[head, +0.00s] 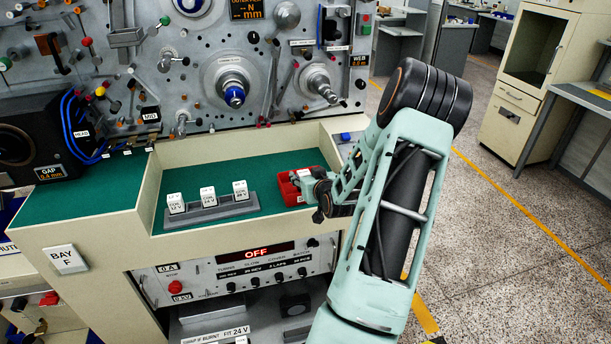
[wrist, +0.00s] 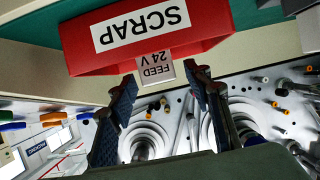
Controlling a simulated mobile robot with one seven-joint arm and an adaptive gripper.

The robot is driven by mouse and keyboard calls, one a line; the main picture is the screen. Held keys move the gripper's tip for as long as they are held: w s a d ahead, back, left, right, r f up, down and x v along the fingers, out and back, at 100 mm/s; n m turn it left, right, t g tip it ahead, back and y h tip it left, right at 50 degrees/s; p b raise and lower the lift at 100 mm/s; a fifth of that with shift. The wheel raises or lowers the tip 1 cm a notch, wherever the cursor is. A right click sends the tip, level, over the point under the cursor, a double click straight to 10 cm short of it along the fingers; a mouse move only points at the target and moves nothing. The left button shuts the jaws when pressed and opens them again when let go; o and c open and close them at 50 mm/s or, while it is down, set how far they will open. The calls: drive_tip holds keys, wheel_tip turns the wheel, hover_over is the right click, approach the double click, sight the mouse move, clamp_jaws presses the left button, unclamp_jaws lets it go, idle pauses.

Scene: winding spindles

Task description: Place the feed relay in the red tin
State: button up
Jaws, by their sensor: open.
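The red tin (head: 289,193) sits on the green bench top, at the right end of the recess. It fills the top of the wrist view (wrist: 222,25), upside down, with a white SCRAP label. The white feed relay (wrist: 155,71), marked FEED 24 V, shows at the tin's rim. Its upper part sticks out past the labelled wall and the rest is hidden behind that wall. My gripper (wrist: 164,80) is open, with one finger on each side of the relay and gaps between. In the head view my gripper (head: 318,190) is at the tin's right side; the relay is not clear there.
A grey rack (head: 212,213) with three white relays (head: 208,197) stands left of the tin on the green surface (head: 100,198). A cream ledge borders the recess. The winding panel (head: 230,80) with knobs and spindles rises behind. The OFF display unit is below.

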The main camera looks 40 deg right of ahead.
drive_tip(key=shift+r, duration=0.3)
drive_tip(key=b+v, duration=0.1)
drive_tip(key=v, duration=1.1)
drive_tip(key=shift+f, duration=0.25)
drive_tip(key=shift+a, duration=0.1)
